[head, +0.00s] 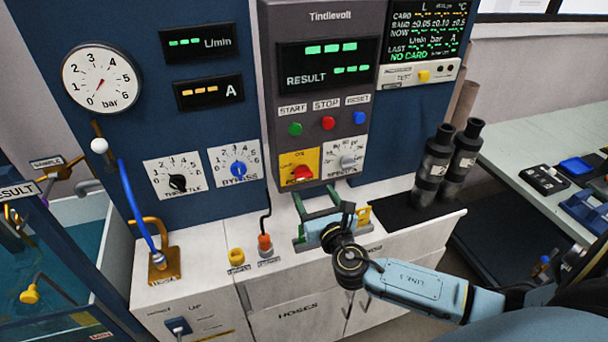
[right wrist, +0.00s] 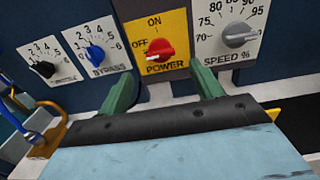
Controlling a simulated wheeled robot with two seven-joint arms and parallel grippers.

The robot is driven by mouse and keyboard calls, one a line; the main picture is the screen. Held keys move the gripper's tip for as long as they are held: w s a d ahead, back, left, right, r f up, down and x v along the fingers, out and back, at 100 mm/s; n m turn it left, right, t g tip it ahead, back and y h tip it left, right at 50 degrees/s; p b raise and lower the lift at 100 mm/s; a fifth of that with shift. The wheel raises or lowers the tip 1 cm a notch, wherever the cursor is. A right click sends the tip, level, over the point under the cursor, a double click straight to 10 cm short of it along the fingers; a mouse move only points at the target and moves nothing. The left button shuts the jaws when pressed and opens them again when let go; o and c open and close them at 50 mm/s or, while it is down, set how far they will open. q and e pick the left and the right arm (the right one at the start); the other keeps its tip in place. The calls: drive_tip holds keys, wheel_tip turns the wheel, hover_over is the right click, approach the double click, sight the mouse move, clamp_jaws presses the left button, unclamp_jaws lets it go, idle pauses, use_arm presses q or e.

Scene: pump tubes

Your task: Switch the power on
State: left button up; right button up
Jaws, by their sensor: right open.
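The power switch is a red rotary knob (head: 303,173) on a yellow plate at the bottom of the grey Tindlevolt panel. It also shows in the right wrist view (right wrist: 160,50), with ON marked above it and OFF at its left. Its pale pointer end lies at the left, on the OFF side, not up at ON. My right gripper (head: 316,199) is open and empty, its two green fingers just below and in front of the plate. In the right wrist view the fingers (right wrist: 167,88) stand apart below the knob, not touching it. My left gripper is out of view.
The speed dial (right wrist: 238,35) sits close at the right of the switch, and the bypass dial (right wrist: 95,53) at its left. START, STOP and RESET buttons (head: 328,123) are above. Black cylinders (head: 450,162) stand on the right. The white cabinet top (head: 200,245) lies below.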

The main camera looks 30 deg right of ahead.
sight(305, 178)
drive_tip(key=x, duration=0.8)
drive_tip(key=shift+w+d, duration=0.1)
drive_tip(key=shift+w, duration=0.25)
drive_tip(key=c, duration=1)
